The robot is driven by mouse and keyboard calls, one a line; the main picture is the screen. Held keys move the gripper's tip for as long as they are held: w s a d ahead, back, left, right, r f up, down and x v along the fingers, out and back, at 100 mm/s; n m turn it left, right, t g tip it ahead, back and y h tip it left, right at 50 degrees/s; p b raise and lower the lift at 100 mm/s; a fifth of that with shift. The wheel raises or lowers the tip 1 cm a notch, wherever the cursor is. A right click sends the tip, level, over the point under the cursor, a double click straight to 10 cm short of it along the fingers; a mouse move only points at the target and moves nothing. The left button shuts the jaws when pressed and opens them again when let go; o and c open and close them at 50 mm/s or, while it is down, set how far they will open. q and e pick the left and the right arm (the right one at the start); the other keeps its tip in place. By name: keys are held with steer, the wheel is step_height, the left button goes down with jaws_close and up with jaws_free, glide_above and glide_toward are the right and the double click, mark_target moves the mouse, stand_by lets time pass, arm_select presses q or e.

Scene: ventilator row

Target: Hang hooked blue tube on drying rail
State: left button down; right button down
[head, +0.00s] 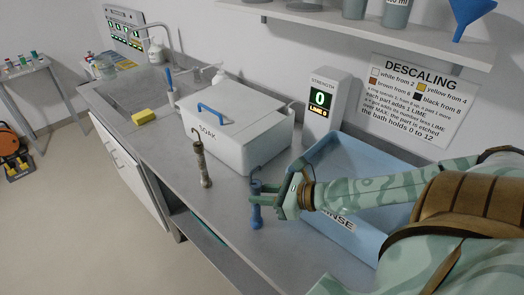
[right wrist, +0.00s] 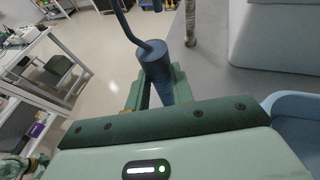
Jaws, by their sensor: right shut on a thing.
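My right gripper (head: 262,197) is shut on the blue tube (head: 256,212), which it holds upright beside the blue rinse basin. In the right wrist view the blue tube (right wrist: 156,62) stands between the fingers, its thin hook rising out of the top of the picture. A brown ribbed tube with a hook at its top (head: 204,165) is upright near the counter's front edge, left of my gripper. It also shows in part in the right wrist view (right wrist: 190,20). I cannot make out the drying rail. My left gripper is not in the head view.
The white soak bath (head: 235,145) with a blue lid handle stands behind the brown tube. The blue rinse basin (head: 338,223) lies under my right arm. A strength display (head: 321,105) stands behind. A yellow sponge (head: 143,116) lies by the sink.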

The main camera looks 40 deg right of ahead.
steer(key=shift+f, duration=0.15)
steer(key=c, duration=1.2)
jaws_free()
steer(key=p+v, duration=0.7)
steer(key=v, duration=0.5)
